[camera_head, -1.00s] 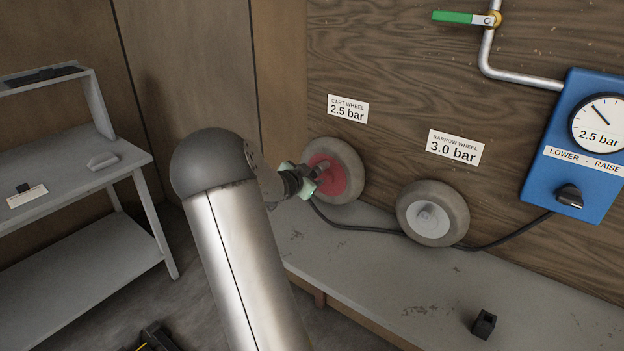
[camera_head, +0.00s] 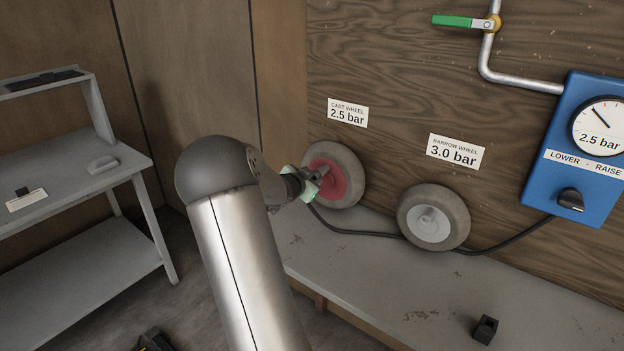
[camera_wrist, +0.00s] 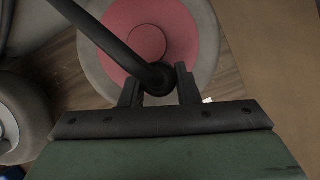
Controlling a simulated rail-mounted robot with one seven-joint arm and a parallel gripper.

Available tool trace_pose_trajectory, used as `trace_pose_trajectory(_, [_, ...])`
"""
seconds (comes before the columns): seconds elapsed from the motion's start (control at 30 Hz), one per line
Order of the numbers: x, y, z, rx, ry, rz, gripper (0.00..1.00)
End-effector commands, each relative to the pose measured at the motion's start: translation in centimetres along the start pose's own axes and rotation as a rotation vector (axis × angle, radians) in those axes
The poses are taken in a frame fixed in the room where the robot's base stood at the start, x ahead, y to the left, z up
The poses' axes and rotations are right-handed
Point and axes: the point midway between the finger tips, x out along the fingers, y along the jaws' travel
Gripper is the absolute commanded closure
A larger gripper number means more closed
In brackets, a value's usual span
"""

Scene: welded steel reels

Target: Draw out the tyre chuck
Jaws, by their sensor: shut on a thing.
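The tyre chuck (camera_wrist: 162,77) is a dark round piece at the end of a black hose, held between the fingers of my gripper (camera_wrist: 158,90) in the wrist view. My gripper (camera_head: 318,175) is in front of the cart wheel (camera_head: 348,173), a grey tyre with a red hub that leans on the wooden wall. The wheel also fills the top of the wrist view (camera_wrist: 95,70). The hose (camera_wrist: 110,35) crosses in front of the red hub. My gripper and the chuck hide the valve area, so I cannot tell whether the chuck touches the valve.
The barrow wheel (camera_head: 458,215) with a grey hub stands to the right on the bench (camera_head: 365,275). A small black block (camera_head: 485,329) sits on the bench front.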

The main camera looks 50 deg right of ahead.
Motion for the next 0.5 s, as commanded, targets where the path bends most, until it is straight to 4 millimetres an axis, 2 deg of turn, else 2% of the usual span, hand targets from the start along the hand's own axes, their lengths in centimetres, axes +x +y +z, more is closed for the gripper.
trace_pose_trajectory(0.5, [-0.74, -0.04, 0.39, 0.0, -0.001, -0.001, 1.0])
